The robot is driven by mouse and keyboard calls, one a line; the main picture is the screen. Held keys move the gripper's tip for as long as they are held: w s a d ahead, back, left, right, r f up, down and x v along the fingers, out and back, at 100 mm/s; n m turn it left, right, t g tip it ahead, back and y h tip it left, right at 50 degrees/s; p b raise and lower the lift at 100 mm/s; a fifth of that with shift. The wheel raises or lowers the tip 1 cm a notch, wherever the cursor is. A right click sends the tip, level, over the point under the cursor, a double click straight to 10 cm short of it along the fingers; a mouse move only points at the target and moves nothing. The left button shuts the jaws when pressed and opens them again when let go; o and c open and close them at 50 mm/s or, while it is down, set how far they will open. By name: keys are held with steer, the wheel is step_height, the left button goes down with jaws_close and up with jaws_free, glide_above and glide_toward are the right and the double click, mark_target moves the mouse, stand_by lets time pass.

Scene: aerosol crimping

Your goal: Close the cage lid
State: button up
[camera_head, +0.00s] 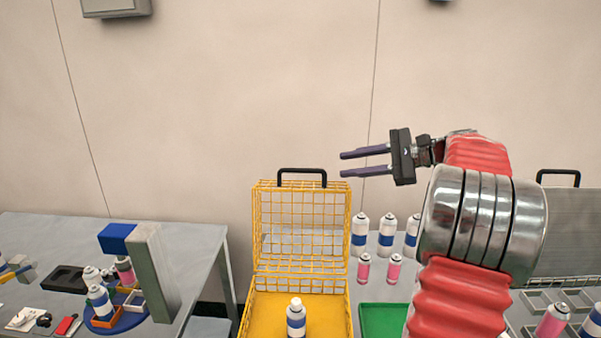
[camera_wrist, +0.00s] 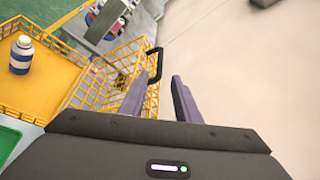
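The yellow wire cage (camera_head: 255,305) stands on the table in the lower middle of the head view. Its lid (camera_head: 300,215) is raised upright at the back, with a black handle (camera_head: 302,172) on its top edge. A white bottle with a blue band (camera_head: 296,322) stands inside on the cage floor. My gripper (camera_head: 344,164) is in the air above and right of the lid, its fingers apart and empty, pointing left. In the wrist view the lid (camera_wrist: 125,60) and its handle (camera_wrist: 156,65) show just beyond the open fingers (camera_wrist: 158,95); the handle is not between them.
A green tray (camera_head: 380,318) lies right of the cage, with white-and-blue and pink cans (camera_head: 393,270) behind it. Another black handle (camera_head: 558,174) tops a grey panel at right. A left table (camera_head: 195,245) carries a round blue fixture (camera_head: 118,322) with cans.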

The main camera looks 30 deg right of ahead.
mark_target(307, 170)
steer(key=shift+a, duration=0.1)
steer(key=x, duration=1.3)
steer(key=shift+w+a+f, duration=0.15)
steer(key=shift+w+a, duration=0.05)
steer(key=shift+w, duration=0.15)
jaws_close()
steer(key=shift+a, duration=0.1)
